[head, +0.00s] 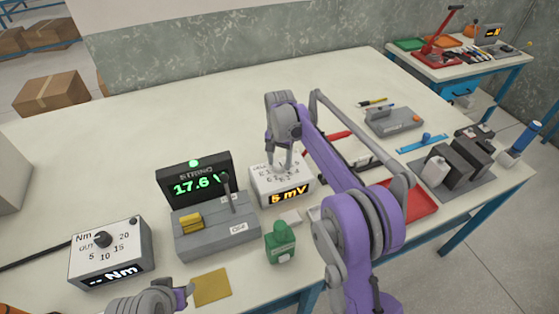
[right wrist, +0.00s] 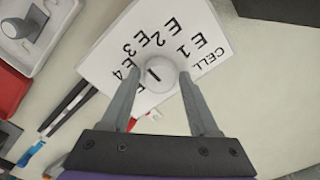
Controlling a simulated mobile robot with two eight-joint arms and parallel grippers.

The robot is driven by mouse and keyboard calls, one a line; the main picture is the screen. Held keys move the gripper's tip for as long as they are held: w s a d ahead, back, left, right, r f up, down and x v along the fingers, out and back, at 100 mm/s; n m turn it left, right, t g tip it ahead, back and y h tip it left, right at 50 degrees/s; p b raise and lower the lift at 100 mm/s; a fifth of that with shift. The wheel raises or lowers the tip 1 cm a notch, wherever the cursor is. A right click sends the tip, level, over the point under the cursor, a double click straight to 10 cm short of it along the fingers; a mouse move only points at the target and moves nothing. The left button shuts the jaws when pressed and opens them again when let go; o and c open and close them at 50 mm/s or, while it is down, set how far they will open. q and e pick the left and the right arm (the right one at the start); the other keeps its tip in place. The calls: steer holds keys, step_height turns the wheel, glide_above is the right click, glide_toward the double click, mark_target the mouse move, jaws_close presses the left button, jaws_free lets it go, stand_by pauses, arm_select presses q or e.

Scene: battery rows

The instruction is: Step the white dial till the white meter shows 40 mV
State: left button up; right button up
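The white meter (head: 268,200) is a small box in the middle of the table. Its amber display reads what looks like 5 mV. In the right wrist view its white top (right wrist: 125,45) carries the marks CELL, E1, E2, E3 and E4 around the round white dial (right wrist: 155,77), which has a short dark line. My right gripper (head: 284,165) reaches down onto the meter's top. In the right wrist view its fingertips (right wrist: 160,73) are at both sides of the dial and appear to touch it. My left gripper (head: 185,292) is at the bottom edge, partly cut off.
A grey unit with a lever (head: 232,200) and a green 17.6 V display (head: 195,183) stands left of the meter. An Nm dial box (head: 110,255) is far left. A red tray (head: 412,203) lies right. The table's back is clear.

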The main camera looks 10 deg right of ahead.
jaws_close()
steer(key=shift+n, duration=0.3)
steer(key=n, duration=0.4)
steer(key=shift+n, duration=2)
steer(key=shift+o, duration=1.8)
jaws_free()
